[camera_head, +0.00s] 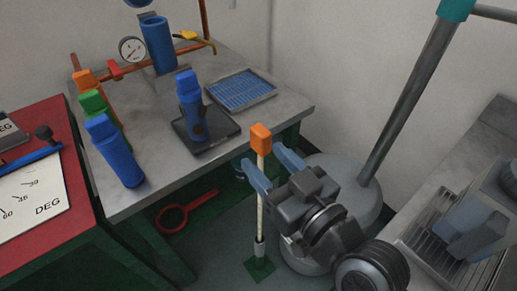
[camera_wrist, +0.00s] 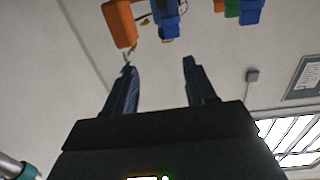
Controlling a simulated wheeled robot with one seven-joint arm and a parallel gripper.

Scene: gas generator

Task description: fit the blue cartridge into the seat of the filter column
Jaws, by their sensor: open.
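Two blue cartridge-like bodies stand on the grey bench. One (camera_head: 115,150) is at the front left edge beside a green one and an orange one. The other (camera_head: 190,95) stands upright on a dark square tray (camera_head: 215,140). A wider blue cylinder (camera_head: 158,45) stands at the back among copper pipes and a gauge; I cannot tell for certain which is the filter column, and no seat shows clearly. My gripper (camera_head: 264,160) is open and empty, off the bench's front right corner. The wrist view shows its spread fingers (camera_wrist: 158,64) with nothing between them.
A post with an orange top (camera_head: 261,138) stands close to my fingers; an orange block also shows in the wrist view (camera_wrist: 120,25). A blue mesh tray (camera_head: 241,90) lies on the bench. A red table (camera_head: 60,215) is left, a grey drum (camera_head: 340,185) right.

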